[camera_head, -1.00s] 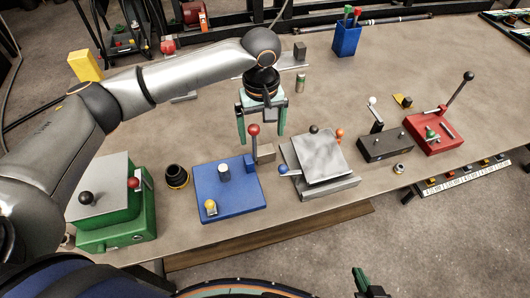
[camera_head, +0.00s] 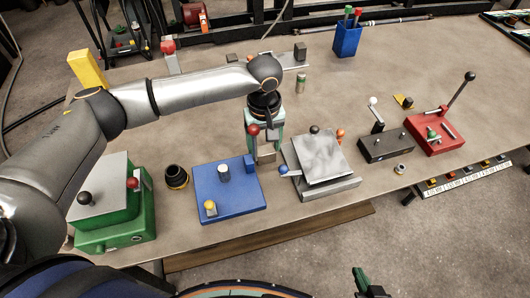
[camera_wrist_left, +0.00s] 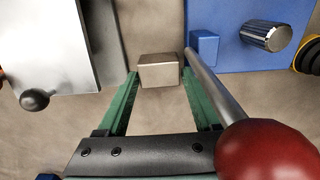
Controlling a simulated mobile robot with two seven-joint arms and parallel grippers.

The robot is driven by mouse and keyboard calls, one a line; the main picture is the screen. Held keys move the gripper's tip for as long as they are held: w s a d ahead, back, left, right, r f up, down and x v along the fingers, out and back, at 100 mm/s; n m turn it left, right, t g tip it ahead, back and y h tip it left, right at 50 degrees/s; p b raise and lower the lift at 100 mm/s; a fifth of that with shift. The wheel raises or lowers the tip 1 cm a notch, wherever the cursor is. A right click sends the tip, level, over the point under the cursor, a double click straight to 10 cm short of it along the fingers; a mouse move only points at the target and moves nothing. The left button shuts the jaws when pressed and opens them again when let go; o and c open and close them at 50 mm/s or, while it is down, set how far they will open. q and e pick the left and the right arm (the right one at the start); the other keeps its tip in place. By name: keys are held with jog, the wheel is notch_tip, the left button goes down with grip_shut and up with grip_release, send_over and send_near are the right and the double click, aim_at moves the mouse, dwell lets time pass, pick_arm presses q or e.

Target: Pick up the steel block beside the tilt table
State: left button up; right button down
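The steel block (camera_head: 266,154) is a small grey-tan block on the table between the blue fixture and the tilt table (camera_head: 321,157). My left gripper (camera_head: 264,146) points down over it. In the left wrist view the block (camera_wrist_left: 159,72) lies between the tips of the open green fingers, slightly beyond them; I cannot tell whether they touch it. The tilt table's grey plate (camera_wrist_left: 55,45) is at the left there. My right gripper (camera_head: 367,284) shows only partly at the bottom edge of the head view, away from the table; its opening is unclear.
The blue fixture (camera_head: 229,190) has a red-knobbed lever (camera_head: 253,130) close beside my left gripper; its red knob (camera_wrist_left: 268,150) looms large in the wrist view. The tilt table's blue-knobbed handle (camera_head: 283,170) is near the block.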

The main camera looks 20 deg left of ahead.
pick_arm(q)
grip_shut()
dwell(0.3)
jog(key=shift+r, duration=0.25)
